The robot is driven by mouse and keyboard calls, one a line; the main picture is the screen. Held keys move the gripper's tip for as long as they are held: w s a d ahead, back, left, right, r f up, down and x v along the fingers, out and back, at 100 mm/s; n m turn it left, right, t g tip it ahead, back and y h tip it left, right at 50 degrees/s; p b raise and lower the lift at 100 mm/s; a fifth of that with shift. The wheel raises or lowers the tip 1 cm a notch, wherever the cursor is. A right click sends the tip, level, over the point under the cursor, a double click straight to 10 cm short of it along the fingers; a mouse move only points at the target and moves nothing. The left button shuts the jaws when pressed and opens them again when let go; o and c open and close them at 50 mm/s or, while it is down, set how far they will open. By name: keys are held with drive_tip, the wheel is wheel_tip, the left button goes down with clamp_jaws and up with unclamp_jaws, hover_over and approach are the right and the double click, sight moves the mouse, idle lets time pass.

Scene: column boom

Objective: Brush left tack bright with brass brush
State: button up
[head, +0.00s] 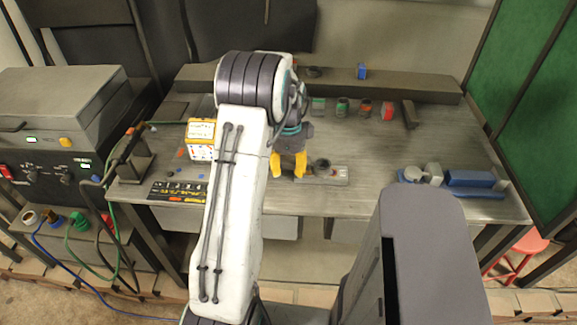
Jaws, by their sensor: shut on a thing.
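My gripper (288,165), with yellow fingers, points down at the front middle of the grey workbench (375,185). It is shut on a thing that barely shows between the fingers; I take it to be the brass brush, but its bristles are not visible. A flat grey metal workpiece (338,177) lies by the fingertips, reaching out to their right. A small dark round part (323,165) stands on it. The left tack cannot be made out, and the fingers cover that end. Whether the held thing touches the workpiece cannot be told.
A yellow-and-white box (201,138) stands left of my gripper, behind a dark striped label (178,192). Several coloured small items line the back, with a red one (387,111). Blue blocks (470,179) lie at right. A grey machine (55,120) stands left. A green screen (535,120) bounds the right.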

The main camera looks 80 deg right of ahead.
drive_tip(key=shift+f, duration=0.25)
drive_tip(key=shift+a, duration=0.2)
idle(0.3)
drive_tip(key=shift+a+r+b, duration=0.1)
drive_tip(key=shift+a+b, duration=0.3)
drive_tip(key=shift+b, duration=0.05)
drive_tip(key=shift+d+p, duration=0.6)
drive_tip(key=shift+d, duration=0.55)
drive_tip(key=shift+a+b, duration=0.7)
drive_tip(key=shift+a, duration=0.5)
drive_tip(key=shift+d, duration=0.1)
drive_tip(key=shift+d+p, duration=0.7)
drive_tip(key=shift+d, duration=0.4)
